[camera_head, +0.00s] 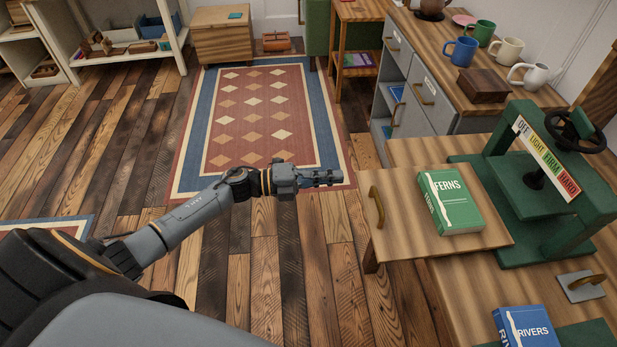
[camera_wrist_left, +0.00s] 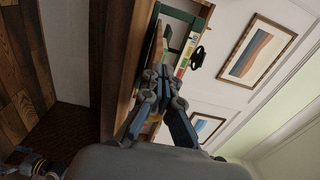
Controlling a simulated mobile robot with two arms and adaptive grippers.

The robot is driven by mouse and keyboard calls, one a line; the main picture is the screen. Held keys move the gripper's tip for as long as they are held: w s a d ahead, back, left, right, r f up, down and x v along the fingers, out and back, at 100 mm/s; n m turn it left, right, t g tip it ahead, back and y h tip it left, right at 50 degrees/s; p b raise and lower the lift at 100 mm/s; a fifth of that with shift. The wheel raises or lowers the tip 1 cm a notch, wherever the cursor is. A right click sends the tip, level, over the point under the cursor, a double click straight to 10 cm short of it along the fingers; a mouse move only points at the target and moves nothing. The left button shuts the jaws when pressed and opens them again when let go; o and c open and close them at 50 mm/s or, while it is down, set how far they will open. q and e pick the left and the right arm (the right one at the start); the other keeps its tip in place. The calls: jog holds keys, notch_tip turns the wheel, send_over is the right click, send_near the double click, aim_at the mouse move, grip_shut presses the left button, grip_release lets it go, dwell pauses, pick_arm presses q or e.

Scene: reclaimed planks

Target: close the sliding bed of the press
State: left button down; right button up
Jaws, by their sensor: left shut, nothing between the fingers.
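The green press (camera_head: 540,180) stands on the wooden table at the right, with a black handwheel on top and a coloured scale across its front. Its wooden sliding bed (camera_head: 385,232) is pulled out to the left, past the table edge. A brass handle (camera_head: 376,207) sits at the bed's left end. A green book, "FERNS" (camera_head: 450,201), lies on the bed. My left gripper (camera_head: 337,177) is shut and empty, in the air left of the handle and apart from it. In the left wrist view the gripper (camera_wrist_left: 162,75) points towards the press (camera_wrist_left: 185,52), hiding part of it. My right gripper is not in view.
A blue book, "RIVERS" (camera_head: 528,328), lies at the table's front. A metal plate with a handle (camera_head: 581,285) is beside the press. Mugs and a dark wooden box (camera_head: 483,86) stand on the counter behind. The floor and patterned rug (camera_head: 255,120) are clear.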

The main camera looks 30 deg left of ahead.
pick_arm(q)
jog(key=shift+x, duration=1.45)
